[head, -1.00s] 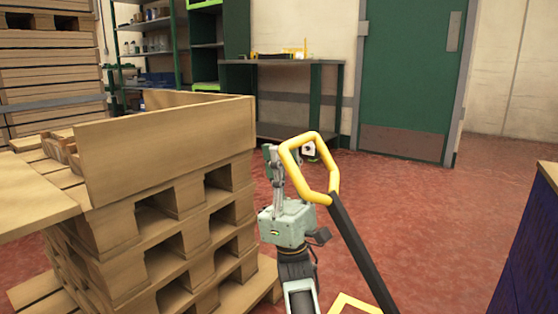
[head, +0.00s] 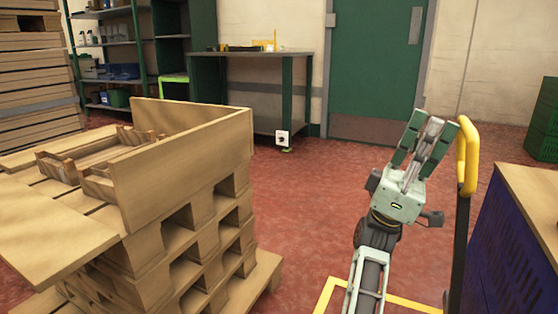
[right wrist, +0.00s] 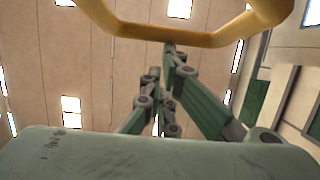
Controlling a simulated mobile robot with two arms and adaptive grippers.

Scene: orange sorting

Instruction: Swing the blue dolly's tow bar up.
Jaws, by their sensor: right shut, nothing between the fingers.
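The tow bar is a black bar (head: 460,250) with a yellow loop handle (head: 467,155). In the head view it stands close to upright at the right, the loop seen nearly edge-on. My right gripper (head: 434,122) is shut and empty, pointing up just left of the loop. In the right wrist view the yellow handle (right wrist: 205,40) spans the top, at the tips of my right gripper (right wrist: 170,50); I cannot tell whether they touch. The dolly's body is not clearly in view. My left gripper is not in view.
A stack of wooden pallets (head: 185,255) with a wooden collar stands at the left. A blue container (head: 505,265) with a wooden top stands at the right. A yellow outline (head: 415,303) lies low at the bottom. Red floor is clear toward the green door (head: 375,70).

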